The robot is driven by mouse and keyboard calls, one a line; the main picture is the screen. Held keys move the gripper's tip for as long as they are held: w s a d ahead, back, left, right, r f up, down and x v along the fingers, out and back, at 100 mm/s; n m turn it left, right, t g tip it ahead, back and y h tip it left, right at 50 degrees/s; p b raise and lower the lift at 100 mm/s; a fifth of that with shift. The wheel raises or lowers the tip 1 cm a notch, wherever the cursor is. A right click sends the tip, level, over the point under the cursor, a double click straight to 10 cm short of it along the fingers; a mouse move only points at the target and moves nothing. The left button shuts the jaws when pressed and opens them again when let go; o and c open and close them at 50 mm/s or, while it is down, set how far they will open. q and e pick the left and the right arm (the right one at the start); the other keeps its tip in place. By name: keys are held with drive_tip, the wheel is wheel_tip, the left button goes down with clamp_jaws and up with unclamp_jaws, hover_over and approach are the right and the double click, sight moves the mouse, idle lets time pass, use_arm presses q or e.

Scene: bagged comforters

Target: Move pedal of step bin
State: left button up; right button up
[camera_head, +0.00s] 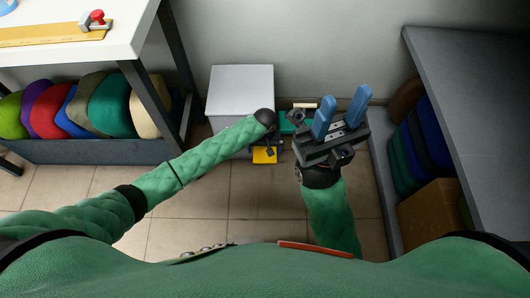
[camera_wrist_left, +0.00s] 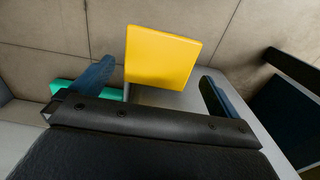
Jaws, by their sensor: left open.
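The step bin (camera_head: 240,88) is a light grey box on the floor against the wall. Its pedal (camera_head: 265,155) is a yellow plate low at the bin's front right. In the left wrist view the yellow pedal (camera_wrist_left: 163,50) appears between and beyond the two blue fingers. My left gripper (camera_wrist_left: 157,73) is open. In the head view it is mostly hidden beneath the dark wrist, just above the pedal. I cannot tell if it touches the pedal. My right gripper (camera_head: 348,94) has its blue fingers apart and empty, raised to the right of the bin.
A white table (camera_head: 75,45) stands at the left, with a shelf of colourful bagged comforters (camera_head: 108,105) under it. A grey table (camera_head: 470,80) is at the right, with dark comforters and a cardboard box (camera_head: 430,212) beneath. A green object (camera_head: 288,122) lies beside the bin. Tiled floor is clear in front.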

use_arm(q)
drive_tip(key=shift+f+b, duration=0.35)
drive_tip(key=shift+f, duration=1.15)
